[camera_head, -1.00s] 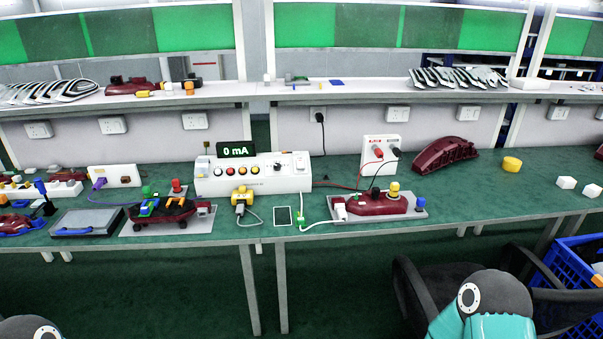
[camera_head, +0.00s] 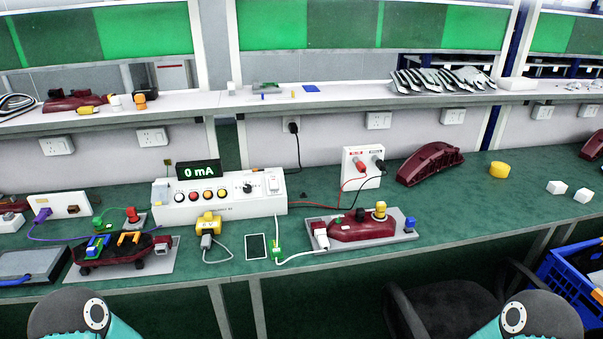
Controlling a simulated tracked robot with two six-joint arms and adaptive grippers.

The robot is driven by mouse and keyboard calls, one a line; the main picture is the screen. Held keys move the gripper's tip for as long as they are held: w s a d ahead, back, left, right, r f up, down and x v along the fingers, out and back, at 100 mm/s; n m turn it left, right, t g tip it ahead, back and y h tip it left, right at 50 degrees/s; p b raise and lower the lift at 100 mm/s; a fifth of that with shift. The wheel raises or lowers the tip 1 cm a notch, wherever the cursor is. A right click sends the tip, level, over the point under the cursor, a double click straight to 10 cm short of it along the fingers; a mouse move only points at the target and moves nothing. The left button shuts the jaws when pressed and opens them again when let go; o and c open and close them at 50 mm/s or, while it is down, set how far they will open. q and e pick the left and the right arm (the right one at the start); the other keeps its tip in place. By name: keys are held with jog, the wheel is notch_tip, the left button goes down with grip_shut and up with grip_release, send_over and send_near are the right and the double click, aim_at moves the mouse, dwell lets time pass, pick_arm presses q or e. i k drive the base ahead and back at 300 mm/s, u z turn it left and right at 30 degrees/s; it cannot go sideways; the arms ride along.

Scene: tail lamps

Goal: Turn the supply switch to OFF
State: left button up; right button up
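The white power supply box (camera_head: 222,207) stands on the green bench, left of the middle. Its display (camera_head: 198,170) reads 0 mA. The front has several coloured buttons and a black rotary knob (camera_head: 249,188). A small white switch (camera_head: 272,183) sits at the right end of the panel. Its ON/OFF marking is too small to read, and I cannot tell which control is labelled as the supply switch. Only grey and teal parts of my two arms show at the bottom left and bottom right. Neither gripper is in view, and nothing of mine touches the box.
A yellow connector (camera_head: 208,223) and a dark tablet (camera_head: 256,246) lie before the box. A dark red lamp on a grey plate (camera_head: 405,235) is right, a second lamp fixture (camera_head: 120,252) left. A white socket box (camera_head: 362,168) stands behind. A chair (camera_head: 440,305) and blue crate (camera_head: 575,285) are front right.

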aim_at(273, 182)
jog(key=i, duration=1)
jog(key=u, duration=0.35)
